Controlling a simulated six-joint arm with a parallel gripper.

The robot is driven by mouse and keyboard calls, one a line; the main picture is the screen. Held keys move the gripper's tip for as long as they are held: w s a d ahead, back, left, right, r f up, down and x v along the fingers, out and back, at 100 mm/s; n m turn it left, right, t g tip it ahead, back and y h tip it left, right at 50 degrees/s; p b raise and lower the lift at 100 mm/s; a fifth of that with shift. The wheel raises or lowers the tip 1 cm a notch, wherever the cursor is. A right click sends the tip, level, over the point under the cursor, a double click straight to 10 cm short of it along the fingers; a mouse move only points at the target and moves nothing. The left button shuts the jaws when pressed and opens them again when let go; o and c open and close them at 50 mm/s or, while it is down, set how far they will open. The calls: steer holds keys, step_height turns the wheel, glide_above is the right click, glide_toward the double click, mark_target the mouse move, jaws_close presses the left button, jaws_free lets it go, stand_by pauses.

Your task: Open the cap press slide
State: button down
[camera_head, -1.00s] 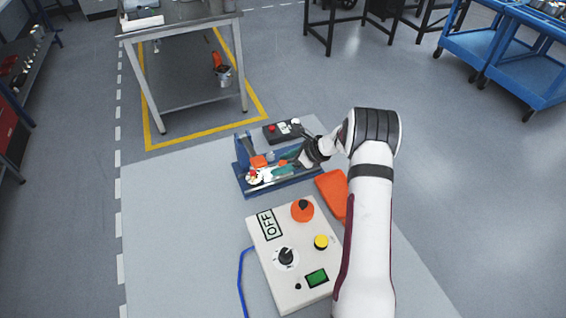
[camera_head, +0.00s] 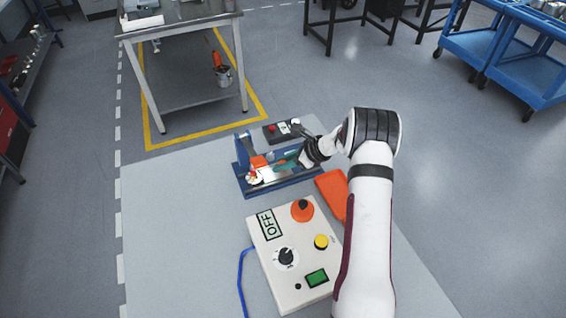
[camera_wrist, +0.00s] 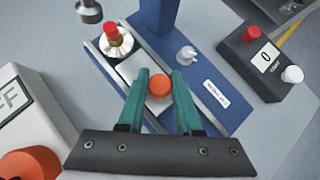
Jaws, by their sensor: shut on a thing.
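The blue cap press (camera_head: 242,152) stands on the grey table, with its column at the left in the head view. Its pale slide plate (camera_wrist: 130,68) lies between rails on the blue base in the wrist view. A metal part with a red cap (camera_wrist: 113,38) sits at the plate's far end, near the press column. An orange knob (camera_wrist: 160,86) is at the near end of the slide. My gripper (camera_wrist: 160,82) has its green fingers on either side of the knob, shut on it. In the head view my gripper (camera_head: 291,156) is small and partly hidden by my wrist.
A black box (camera_wrist: 266,60) with a red and a white button stands behind the press. A control box (camera_head: 290,255) marked OFF is in front, with a blue cable (camera_head: 241,280). The table's left side is clear.

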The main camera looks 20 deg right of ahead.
steer(key=shift+d, duration=0.1)
stand_by(0.6)
steer(key=d, duration=1)
steer(key=shift+d, duration=0.2)
steer(key=c, duration=0.6)
jaws_free()
steer(key=v, duration=1.5)
steer(key=shift+s+d+r, duration=0.2)
steer(key=shift+r, duration=0.1)
